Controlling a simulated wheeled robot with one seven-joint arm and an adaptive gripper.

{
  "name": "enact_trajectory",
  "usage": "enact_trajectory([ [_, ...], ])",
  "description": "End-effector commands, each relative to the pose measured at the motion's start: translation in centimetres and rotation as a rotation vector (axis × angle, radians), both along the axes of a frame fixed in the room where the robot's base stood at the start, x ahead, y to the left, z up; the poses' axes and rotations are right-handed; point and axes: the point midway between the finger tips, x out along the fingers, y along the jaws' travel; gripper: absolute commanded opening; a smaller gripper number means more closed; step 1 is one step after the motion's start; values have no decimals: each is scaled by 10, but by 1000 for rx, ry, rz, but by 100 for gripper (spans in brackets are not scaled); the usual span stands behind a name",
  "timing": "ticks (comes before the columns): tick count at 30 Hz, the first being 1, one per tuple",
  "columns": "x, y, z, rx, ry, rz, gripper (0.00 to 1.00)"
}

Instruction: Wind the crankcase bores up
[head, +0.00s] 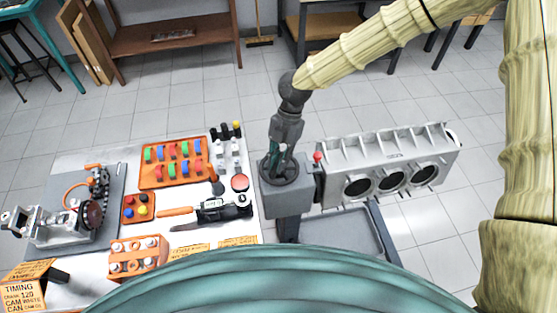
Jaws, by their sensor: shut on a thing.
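The grey crankcase (338,158) is mounted on the right side of a grey stand (287,203). Its three round dark bores face the front of the picture, toward me, not upward. A dark handwheel (267,178) lies flat on top of the stand's box. My gripper (281,162) reaches down over the wheel and is shut on its handle, of which a small teal part shows; the fingertips are partly hidden. A red knob (317,157) stands between the stand and the crankcase.
Left of the stand is a table (190,252) with an orange tray (160,182) of coloured parts, tools, an orange block (137,256) and a crankshaft fixture (60,225). A grey drip tray (340,230) is below the crankcase. Open tiled floor lies behind.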

Motion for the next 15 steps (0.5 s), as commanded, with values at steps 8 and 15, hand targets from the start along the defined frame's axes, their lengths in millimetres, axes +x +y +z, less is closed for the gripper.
enact_trajectory([
  [8, -1, 0, -1, 0, 1, 262, 0],
  [15, -1, -1, -1, -2, 0, 492, 0],
])
